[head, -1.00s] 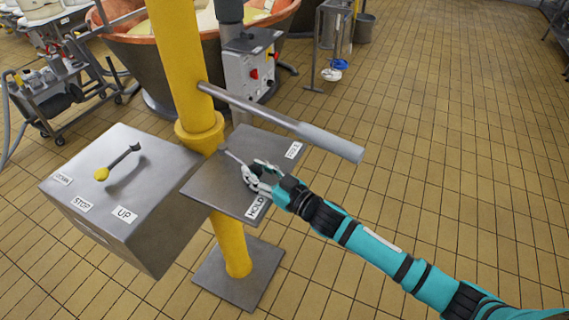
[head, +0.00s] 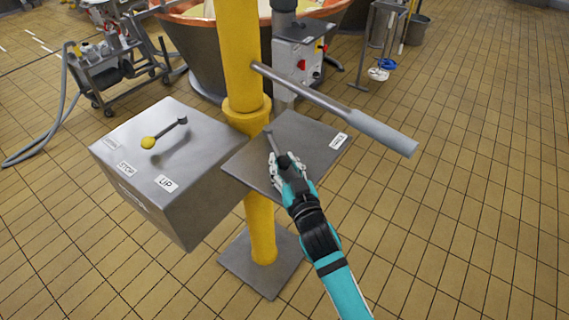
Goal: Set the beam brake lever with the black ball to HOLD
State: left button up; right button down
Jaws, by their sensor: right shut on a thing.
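The brake lever is a thin grey handle (head: 271,142) pivoting on the flat grey plate (head: 305,130) fixed to the yellow post. My right gripper (head: 277,163) is shut on the lever's outer end, and its fingers hide the black ball. The lever points toward the plate's near edge, away from the white label (head: 338,141) at the right corner, whose text I cannot read clearly. The HOLD label is hidden behind my right gripper and wrist. My left gripper is not in view.
A grey box (head: 175,180) with a yellow-ball lever (head: 149,142) and STOP and UP labels stands left of the plate. The yellow post (head: 240,60) carries a grey bar (head: 340,108) reaching right above the plate. The tiled floor at right is clear.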

jog(key=shift+a, duration=0.1)
jog(key=c, duration=1)
grip_release()
jog(key=v, duration=1.2)
jog(key=shift+s, duration=0.1)
